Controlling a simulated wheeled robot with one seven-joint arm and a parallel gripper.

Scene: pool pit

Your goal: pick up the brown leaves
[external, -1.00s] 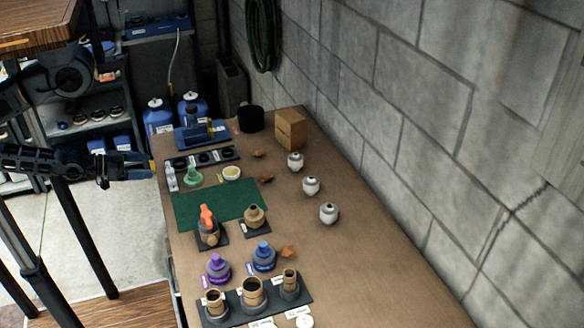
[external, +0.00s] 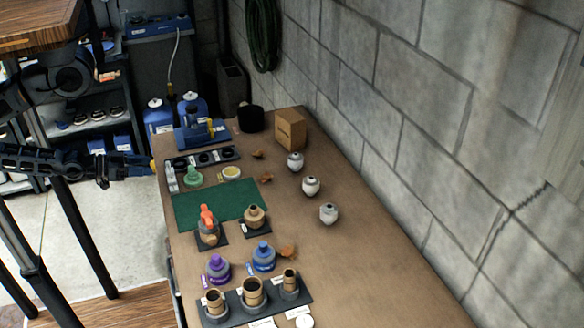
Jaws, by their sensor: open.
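Three small brown leaves lie apart on the brown workbench (external: 370,285). One leaf (external: 257,155) is near the back, left of the cardboard box. A second leaf (external: 266,178) lies right of the small yellow-filled dish. A third leaf (external: 287,251) lies just right of the blue-capped bottle. My gripper (external: 152,168) is at the bench's left edge, with the arm reaching in from the left. It is open and appears empty, well left of all the leaves. Its fingertips are small and dark in this view.
Three white-grey jars (external: 311,186) stand in a row to the right. A cardboard box (external: 291,129) is at the back. The right front is clear.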

